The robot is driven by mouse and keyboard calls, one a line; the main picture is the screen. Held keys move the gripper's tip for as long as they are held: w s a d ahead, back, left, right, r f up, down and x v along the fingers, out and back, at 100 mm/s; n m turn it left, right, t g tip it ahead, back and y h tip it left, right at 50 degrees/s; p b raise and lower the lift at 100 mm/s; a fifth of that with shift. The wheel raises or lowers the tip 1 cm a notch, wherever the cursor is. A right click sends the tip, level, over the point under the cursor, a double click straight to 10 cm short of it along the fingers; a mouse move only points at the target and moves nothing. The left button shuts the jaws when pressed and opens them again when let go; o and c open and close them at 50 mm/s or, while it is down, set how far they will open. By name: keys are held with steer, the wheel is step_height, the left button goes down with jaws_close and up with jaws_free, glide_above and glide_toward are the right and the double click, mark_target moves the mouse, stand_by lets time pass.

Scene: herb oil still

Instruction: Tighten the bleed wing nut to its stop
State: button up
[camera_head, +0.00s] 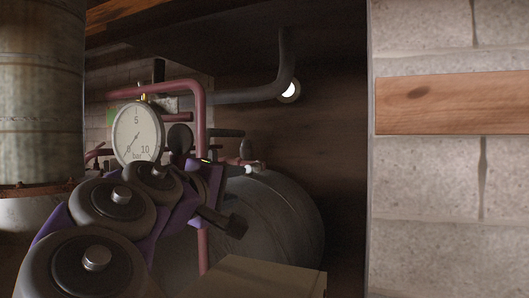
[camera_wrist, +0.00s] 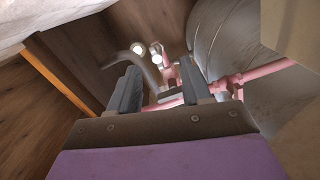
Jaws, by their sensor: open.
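I cannot clearly make out the bleed wing nut in either view. In the wrist view a pink fitting (camera_wrist: 171,76) shows between the fingers of my gripper (camera_wrist: 157,68), farther off. The fingers are spread with nothing held between them, and they appear apart from the fitting. My arm and gripper hide part of the pipework in the head view.
A pressure gauge (camera_head: 137,134) stands left of my gripper. A red pipe (camera_head: 200,125) runs up and over behind it. The dark rounded tank (camera_head: 280,215) lies below. A wooden panel (camera_head: 335,150) closes the right side; a tall metal column (camera_head: 40,95) stands left.

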mark_target(249, 169)
steer(key=w+a+r, duration=0.1)
steer(key=a, duration=0.3)
steer(key=shift+n+t, duration=0.3)
steer(key=shift+t, duration=0.1)
steer(key=p+x, duration=0.1)
steer(key=x, duration=0.2)
steer(key=d+p+x, duration=0.1)
steer(key=x, duration=0.3)
steer(key=p+x, duration=0.1)
steer(key=x, duration=0.3)
steer(key=shift+s+d+r, duration=0.2)
steer(key=shift+s+d, duration=0.15)
steer(key=shift+s, duration=0.05)
steer(key=w, duration=0.3)
steer(key=shift+w+d+f+p, duration=0.1)
steer(key=shift+w+d+p, duration=0.05)
steer(key=shift+w+p, duration=0.2)
steer(key=shift+d+p+x, duration=0.2)
steer(key=shift+p+x, duration=0.1)
steer(key=shift+x, duration=0.65)
steer(key=shift+a+f, duration=0.15)
steer(key=shift+a, duration=0.05)
jaws_close()
